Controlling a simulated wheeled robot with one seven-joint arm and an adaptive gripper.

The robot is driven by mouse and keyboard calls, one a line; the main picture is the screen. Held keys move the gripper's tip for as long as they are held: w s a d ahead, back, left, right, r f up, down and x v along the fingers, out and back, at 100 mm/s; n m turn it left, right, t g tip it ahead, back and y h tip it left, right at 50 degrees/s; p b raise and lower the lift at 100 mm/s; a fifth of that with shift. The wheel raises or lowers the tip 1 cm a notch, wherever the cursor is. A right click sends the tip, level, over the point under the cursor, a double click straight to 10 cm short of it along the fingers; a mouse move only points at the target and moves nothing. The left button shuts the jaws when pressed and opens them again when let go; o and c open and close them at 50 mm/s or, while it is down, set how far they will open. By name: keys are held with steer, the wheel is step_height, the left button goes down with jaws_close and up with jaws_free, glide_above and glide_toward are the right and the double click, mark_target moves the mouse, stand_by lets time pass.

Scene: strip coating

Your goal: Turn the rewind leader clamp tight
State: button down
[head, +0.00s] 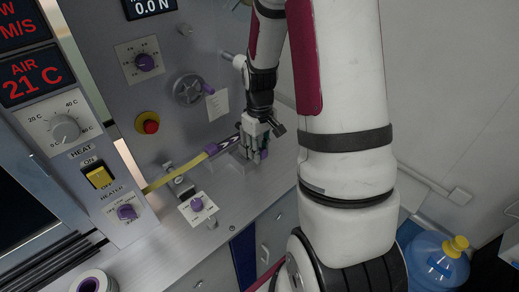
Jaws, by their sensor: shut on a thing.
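My gripper (257,139) is on the right of the machine bench, low over its top, with its fingers closed. A small purple part (264,154) shows at its fingertips. It looks like the knob of the rewind leader clamp, but the fingers hide most of it. A yellow strip (176,175) runs up and right from the heater cabinet to a purple piece (211,149). A dark length continues from there toward my gripper. Whether the clamp is tight cannot be seen.
A handwheel (189,90) and a red emergency button (148,122) are on the upright panel left of my arm. A small box with a purple knob (197,205) stands on the bench front. A blue water bottle (435,262) is on the floor at right.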

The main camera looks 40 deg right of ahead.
steer(key=shift+w+r+g, duration=0.25)
steer(key=shift+w+g, duration=0.05)
steer(key=shift+g, duration=0.4)
steer(key=shift+w+r+g, duration=0.2)
steer(key=shift+w+g, duration=0.05)
steer(key=shift+g, duration=0.45)
steer(key=shift+w+r+g+b, duration=0.3)
steer(key=shift+g+b, duration=0.25)
steer(key=shift+g, duration=0.3)
steer(key=shift+w+r+g+b, duration=0.2)
steer(key=shift+w+g+b, duration=0.15)
steer(key=shift+g+b, duration=0.35)
steer(key=shift+g, duration=0.25)
steer(key=c, duration=1.3)
jaws_free()
steer(key=shift+r, duration=0.15)
steer(key=v, duration=0.7)
steer(key=shift+w+a+r, duration=0.1)
steer(key=shift+r, duration=0.05)
